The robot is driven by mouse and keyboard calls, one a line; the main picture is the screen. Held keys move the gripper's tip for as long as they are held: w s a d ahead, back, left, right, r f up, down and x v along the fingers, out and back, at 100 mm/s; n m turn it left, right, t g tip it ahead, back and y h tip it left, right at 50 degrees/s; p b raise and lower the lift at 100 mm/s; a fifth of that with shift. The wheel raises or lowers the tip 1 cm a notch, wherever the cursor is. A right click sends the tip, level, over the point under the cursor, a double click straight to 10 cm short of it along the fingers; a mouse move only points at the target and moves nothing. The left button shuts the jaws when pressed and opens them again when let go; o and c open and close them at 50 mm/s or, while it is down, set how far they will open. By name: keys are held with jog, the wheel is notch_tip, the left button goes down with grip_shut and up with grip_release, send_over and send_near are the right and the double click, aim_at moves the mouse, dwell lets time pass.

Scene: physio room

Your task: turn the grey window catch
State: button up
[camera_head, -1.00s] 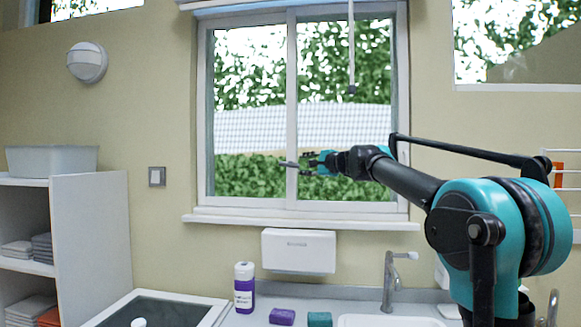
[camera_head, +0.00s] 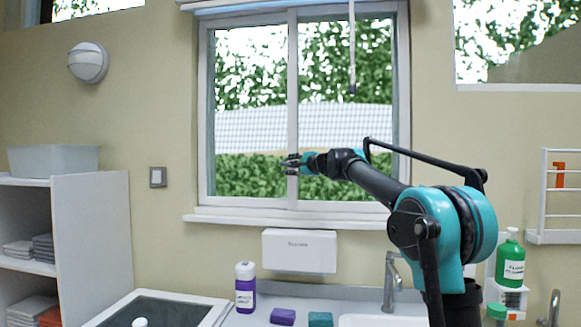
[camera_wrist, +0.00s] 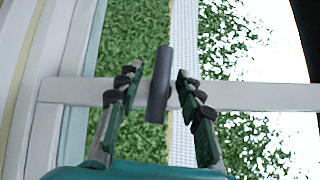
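The grey window catch (camera_wrist: 160,85) is a short dark grey bar on the white middle upright (camera_wrist: 250,96) of the window. In the wrist view the bar lies across the upright, between my fingers. My gripper (camera_wrist: 155,90) is open, with one jointed finger on each side of the catch. The right finger looks closer to it than the left, and I cannot tell whether either touches. In the head view my gripper (camera_head: 287,164) is at the middle upright, and its fingers largely hide the catch.
A pull cord (camera_head: 352,60) hangs right of the upright. Below the window are the sill (camera_head: 290,218), a white wall box (camera_head: 299,251), a purple-labelled bottle (camera_head: 245,288) and a tap (camera_head: 391,280). A green bottle (camera_head: 510,262) stands at right, beneath a wall rack (camera_head: 545,195).

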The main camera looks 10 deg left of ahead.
grip_shut()
jog(key=shift+n+g+h, duration=0.4)
jog(key=shift+n+h, duration=0.1)
jog(key=shift+o, duration=0.7)
grip_release()
jog(key=v, duration=1.2)
jog(key=shift+f, duration=0.1)
